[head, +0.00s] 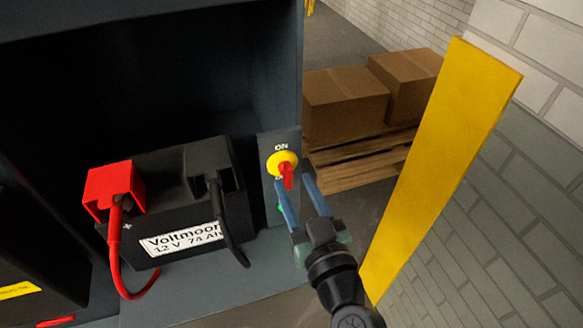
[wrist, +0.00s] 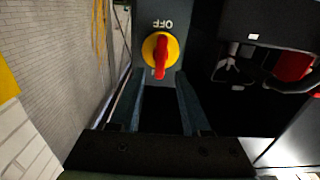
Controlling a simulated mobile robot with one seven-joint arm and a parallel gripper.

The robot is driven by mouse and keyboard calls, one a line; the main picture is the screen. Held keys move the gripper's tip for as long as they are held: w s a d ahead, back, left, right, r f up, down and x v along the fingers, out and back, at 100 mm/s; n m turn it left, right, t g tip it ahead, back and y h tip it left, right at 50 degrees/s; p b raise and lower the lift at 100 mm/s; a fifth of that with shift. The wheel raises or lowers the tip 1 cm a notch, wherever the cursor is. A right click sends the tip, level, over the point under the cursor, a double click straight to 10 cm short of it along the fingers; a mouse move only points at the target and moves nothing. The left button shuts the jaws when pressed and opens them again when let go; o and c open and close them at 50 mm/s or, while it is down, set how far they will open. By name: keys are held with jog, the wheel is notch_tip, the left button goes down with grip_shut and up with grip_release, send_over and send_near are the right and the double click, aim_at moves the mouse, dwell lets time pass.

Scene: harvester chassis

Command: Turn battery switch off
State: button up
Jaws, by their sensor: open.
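The battery switch is a yellow disc (head: 282,160) with a red handle (head: 287,176) on a grey panel (head: 268,190). "ON" is printed above it in the head view. In the wrist view, the disc (wrist: 149,50) and red handle (wrist: 161,58) sit at top centre, with an upside-down "OFF" above and the handle's end pointing down, away from "OFF". My gripper (head: 293,181) is open and empty in front of the switch. Its fingers, also in the wrist view (wrist: 160,76), lie either side of the handle's line. I cannot tell whether the tips flank the handle or touch it.
A black battery (head: 165,185) with a red terminal cover (head: 112,187) and cables stands left of the switch. A yellow post (head: 440,165) rises at right. Cardboard boxes (head: 345,103) on a pallet (head: 365,168) stand behind. A dark housing wall (head: 288,70) is above the panel.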

aim_at(290, 175)
jog(key=shift+x, duration=1.65)
grip_shut()
